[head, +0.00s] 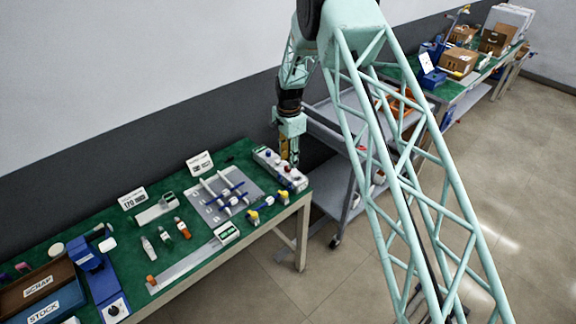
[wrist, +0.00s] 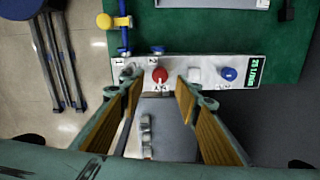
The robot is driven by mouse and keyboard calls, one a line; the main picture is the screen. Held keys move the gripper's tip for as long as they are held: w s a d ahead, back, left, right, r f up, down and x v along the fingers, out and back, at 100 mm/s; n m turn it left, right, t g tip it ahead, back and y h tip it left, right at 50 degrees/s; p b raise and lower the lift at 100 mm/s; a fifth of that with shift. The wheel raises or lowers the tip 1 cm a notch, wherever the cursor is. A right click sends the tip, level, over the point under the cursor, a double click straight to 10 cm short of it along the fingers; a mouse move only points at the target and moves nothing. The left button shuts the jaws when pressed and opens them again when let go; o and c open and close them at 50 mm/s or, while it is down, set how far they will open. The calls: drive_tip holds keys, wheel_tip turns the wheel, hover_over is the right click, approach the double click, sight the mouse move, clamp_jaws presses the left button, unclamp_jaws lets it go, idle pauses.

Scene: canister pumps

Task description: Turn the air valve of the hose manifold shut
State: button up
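The hose manifold is a white block (head: 293,178) at the right end of the green bench. In the wrist view its panel (wrist: 205,62) runs across the upper middle, with a red knob (wrist: 160,75), a blue knob (wrist: 228,73), a pale block between them and a lit flow display (wrist: 254,73). I cannot read which control is marked air. My gripper (wrist: 160,84) is open, its orange-padded fingers either side of the red knob; contact is not clear. In the head view my gripper (head: 289,160) is over the manifold and partly covers it.
Yellow-handled blue fittings (head: 283,196) lie near the bench's front edge; one shows beside the manifold in the wrist view (wrist: 123,22). A clamp plate (head: 243,180) lies left of the manifold. A grey trolley (head: 335,130) stands right of the bench.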

drive_tip(key=shift+f, duration=1.9)
drive_tip(key=c, duration=0.8)
